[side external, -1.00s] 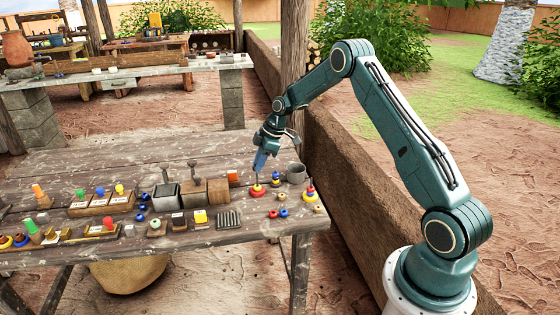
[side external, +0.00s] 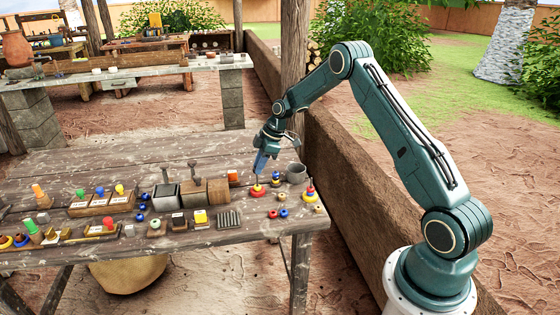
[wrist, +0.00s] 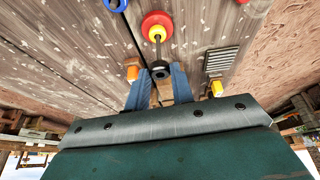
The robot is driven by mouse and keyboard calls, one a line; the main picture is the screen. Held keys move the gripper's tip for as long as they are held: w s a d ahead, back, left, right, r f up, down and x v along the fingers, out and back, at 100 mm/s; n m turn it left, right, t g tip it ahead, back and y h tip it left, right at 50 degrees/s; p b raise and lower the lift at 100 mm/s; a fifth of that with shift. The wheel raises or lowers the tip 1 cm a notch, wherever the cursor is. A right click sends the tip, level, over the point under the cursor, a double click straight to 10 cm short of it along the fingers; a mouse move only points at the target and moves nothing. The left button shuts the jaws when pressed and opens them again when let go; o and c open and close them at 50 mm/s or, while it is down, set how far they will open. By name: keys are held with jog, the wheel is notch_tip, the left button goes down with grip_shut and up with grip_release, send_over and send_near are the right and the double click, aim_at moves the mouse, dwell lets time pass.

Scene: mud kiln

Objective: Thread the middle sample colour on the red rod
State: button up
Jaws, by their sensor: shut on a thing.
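A thin dark rod stands up from a round red piece (side external: 257,191) on the plank table. In the wrist view, the red piece (wrist: 145,24) has yellow around its middle. My gripper (side external: 259,168) is just above it, pointing down. In the wrist view, my gripper (wrist: 159,76) is shut on a small dark piece (wrist: 160,72), in line with the rod. I cannot tell whether this piece is around the rod or above it. A stack of coloured rings (side external: 310,193) stands to the right.
A blue ring (side external: 276,179), a grey cup (side external: 296,173) and small beads (side external: 283,213) lie close by. A ribbed grey block (side external: 229,218), an orange block (side external: 233,176) and wooden boxes (side external: 218,191) stand left. Sample trays (side external: 100,207) are farther left.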

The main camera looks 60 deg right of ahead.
jog(key=shift+f, duration=1.15)
dwell(1.7)
jog(key=o, duration=1.4)
jog(key=shift+c, duration=0.2)
jog(key=shift+r, duration=0.1)
jog(key=shift+r, duration=3.4)
